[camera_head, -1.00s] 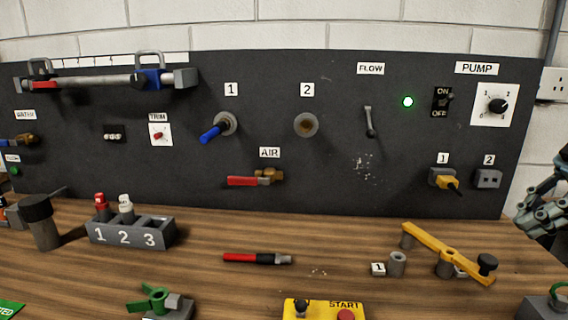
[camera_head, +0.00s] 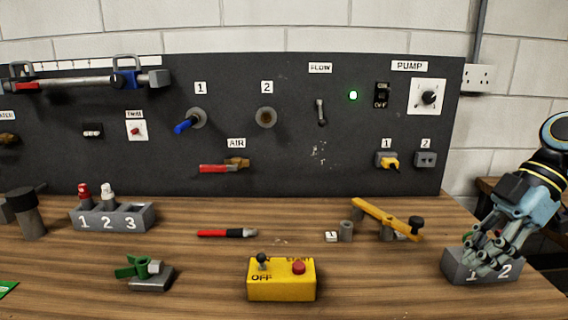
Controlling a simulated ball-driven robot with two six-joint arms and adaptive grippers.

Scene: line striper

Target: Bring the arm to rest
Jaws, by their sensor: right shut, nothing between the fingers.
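My right gripper (camera_head: 484,258) shows at the right of the head view. Its arm comes in from the right edge. Its fingers are shut and point down in front of, or over, the grey block marked 1 and 2 (camera_head: 487,277) at the right end of the bench. I cannot tell whether the fingers touch the block. They partly hide its top and the 1. My left gripper is not in view.
A yellow control box (camera_head: 281,281) stands at the front middle. A yellow lever (camera_head: 386,219) is left of my gripper. A grey rack (camera_head: 113,217), a red-and-black tool (camera_head: 227,233) and a green-handled clamp (camera_head: 147,271) lie further left. The black panel (camera_head: 290,130) rises behind.

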